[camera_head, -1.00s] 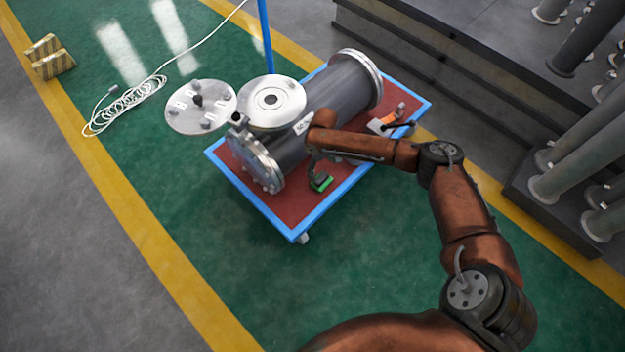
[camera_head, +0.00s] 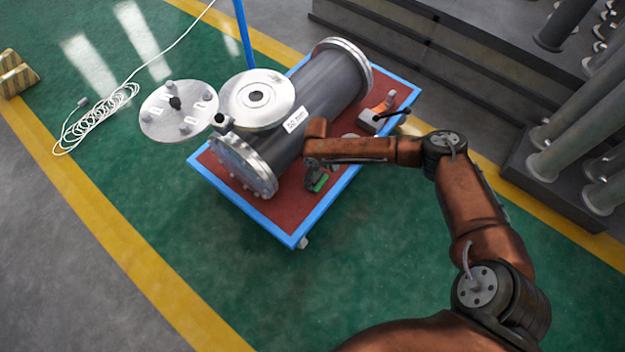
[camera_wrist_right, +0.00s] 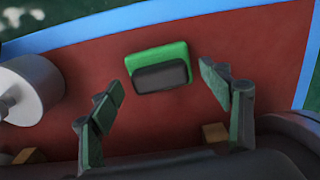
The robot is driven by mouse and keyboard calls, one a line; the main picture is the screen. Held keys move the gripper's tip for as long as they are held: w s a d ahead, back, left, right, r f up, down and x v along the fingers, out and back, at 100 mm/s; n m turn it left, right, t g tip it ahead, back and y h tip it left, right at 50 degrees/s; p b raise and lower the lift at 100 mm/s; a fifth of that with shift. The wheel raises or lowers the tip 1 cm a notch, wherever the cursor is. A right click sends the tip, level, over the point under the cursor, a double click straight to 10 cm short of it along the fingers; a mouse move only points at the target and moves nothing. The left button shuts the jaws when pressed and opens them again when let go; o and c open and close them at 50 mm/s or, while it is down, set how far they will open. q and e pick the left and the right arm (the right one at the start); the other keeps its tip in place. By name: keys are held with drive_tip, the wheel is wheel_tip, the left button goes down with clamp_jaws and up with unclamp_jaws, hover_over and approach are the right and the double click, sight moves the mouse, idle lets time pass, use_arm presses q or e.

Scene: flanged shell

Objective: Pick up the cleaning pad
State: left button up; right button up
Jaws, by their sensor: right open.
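The cleaning pad is a small green block with a dark grey top part; it lies on the red top of the cart near its blue edge. It shows in the right wrist view (camera_wrist_right: 160,55) ahead of the fingertips and roughly centred between them. In the head view the pad (camera_head: 320,184) is partly hidden by my right gripper (camera_head: 313,178), which points down over it. In the right wrist view my right gripper (camera_wrist_right: 160,85) is open, its fingers spread wide and nothing between them. My left gripper is in no view.
The flanged shell (camera_head: 325,90) lies on the cart just left of my right gripper. An orange and grey tool (camera_head: 377,115) lies at the cart's right side. A blue post (camera_head: 243,35) stands behind. Green floor in front of the cart (camera_head: 245,228) is clear.

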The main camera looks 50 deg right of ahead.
drive_tip(key=shift+f, duration=0.1)
drive_tip(key=shift+c, duration=0.7)
drive_tip(key=c, duration=1.2)
drive_tip(key=shift+o, duration=0.2)
